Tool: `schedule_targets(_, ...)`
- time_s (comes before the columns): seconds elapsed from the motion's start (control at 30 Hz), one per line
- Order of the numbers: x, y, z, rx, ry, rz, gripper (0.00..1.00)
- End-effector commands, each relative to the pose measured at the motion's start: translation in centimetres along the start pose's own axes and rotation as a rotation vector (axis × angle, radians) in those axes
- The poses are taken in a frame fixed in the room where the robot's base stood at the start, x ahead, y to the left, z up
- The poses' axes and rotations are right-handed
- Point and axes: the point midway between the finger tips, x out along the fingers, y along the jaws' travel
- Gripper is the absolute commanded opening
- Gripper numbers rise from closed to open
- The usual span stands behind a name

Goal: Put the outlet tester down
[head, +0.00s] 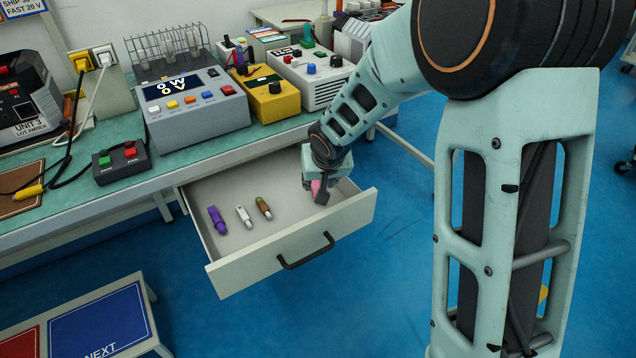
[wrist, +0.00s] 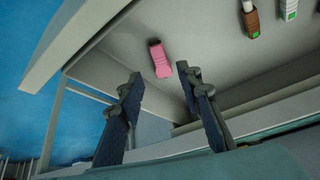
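A small pink device (head: 316,186), which I take to be the outlet tester, is at the right end of the open drawer (head: 285,262), partly hidden by my gripper (head: 314,191). In the wrist view the pink device (wrist: 160,59) lies on the pale drawer floor, just beyond my fingertips. My gripper (wrist: 160,76) is open there, its two blue-padded fingers apart with a clear gap between them and the device. I see no finger touching it.
A purple device (head: 217,220), a white and green one (head: 244,216) and a brown one (head: 263,207) lie in the drawer's left half. The drawer's front and side walls stand close around my gripper. The bench (head: 180,170) above carries test instruments.

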Motion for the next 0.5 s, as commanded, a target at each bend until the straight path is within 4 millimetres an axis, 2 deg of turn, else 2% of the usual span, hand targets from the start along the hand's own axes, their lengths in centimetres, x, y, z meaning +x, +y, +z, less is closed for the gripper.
schedule_targets(0.03, -1.5, 0.1, -0.3, 0.002, 0.003, 0.0, 0.33)
schedule_targets(0.2, -3.9, 0.1, -0.2, 0.002, 0.001, 0.001, 0.33)
schedule_targets(0.5, -5.0, 0.0, 0.0, 0.001, 0.0, 0.0, 0.33)
